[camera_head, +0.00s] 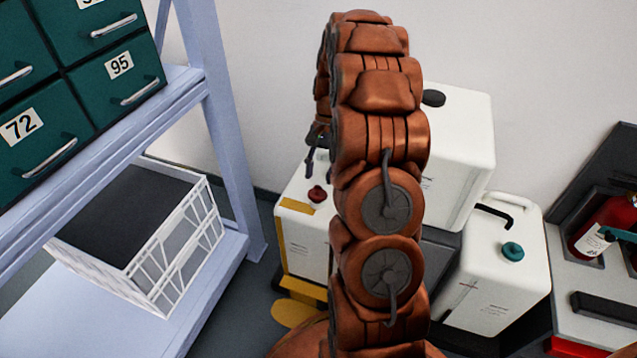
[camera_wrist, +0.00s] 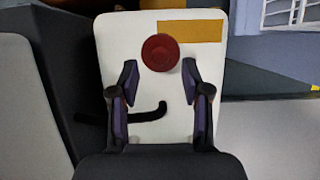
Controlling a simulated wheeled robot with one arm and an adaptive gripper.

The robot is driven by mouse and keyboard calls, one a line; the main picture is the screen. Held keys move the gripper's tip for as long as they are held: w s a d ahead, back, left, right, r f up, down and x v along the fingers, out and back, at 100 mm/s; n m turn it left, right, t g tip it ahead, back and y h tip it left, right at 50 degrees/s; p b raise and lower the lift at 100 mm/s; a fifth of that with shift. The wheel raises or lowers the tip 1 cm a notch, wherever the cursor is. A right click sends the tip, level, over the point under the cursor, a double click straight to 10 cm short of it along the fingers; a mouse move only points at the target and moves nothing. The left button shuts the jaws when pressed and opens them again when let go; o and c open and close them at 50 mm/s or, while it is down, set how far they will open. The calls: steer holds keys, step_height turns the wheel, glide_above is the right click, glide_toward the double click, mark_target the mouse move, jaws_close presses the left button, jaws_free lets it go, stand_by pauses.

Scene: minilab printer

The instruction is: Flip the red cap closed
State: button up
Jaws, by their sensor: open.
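The red cap (camera_head: 317,194) sits on top of a white jug (camera_head: 305,240) with a yellow label, left of my arm. In the wrist view the red cap (camera_wrist: 160,52) shows as a round disc on the white jug top (camera_wrist: 120,40). My gripper (camera_wrist: 160,72) is open and empty, its two dark fingers apart, with the cap just beyond and between the fingertips. In the head view my gripper is mostly hidden behind my arm; a dark finger shows above the cap. Whether the cap touches anything or how far it is tilted cannot be told.
A white jug with a teal cap (camera_head: 512,251) stands to the right, another white jug (camera_head: 460,150) behind it. A shelf (camera_head: 215,110) with green drawers and a white crate (camera_head: 190,245) is on the left. A bench with a red bottle (camera_head: 605,225) is at far right.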

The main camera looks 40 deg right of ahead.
mark_target(318, 191)
steer(key=shift+x, duration=1.25)
steer(key=shift+c, duration=0.2)
jaws_close()
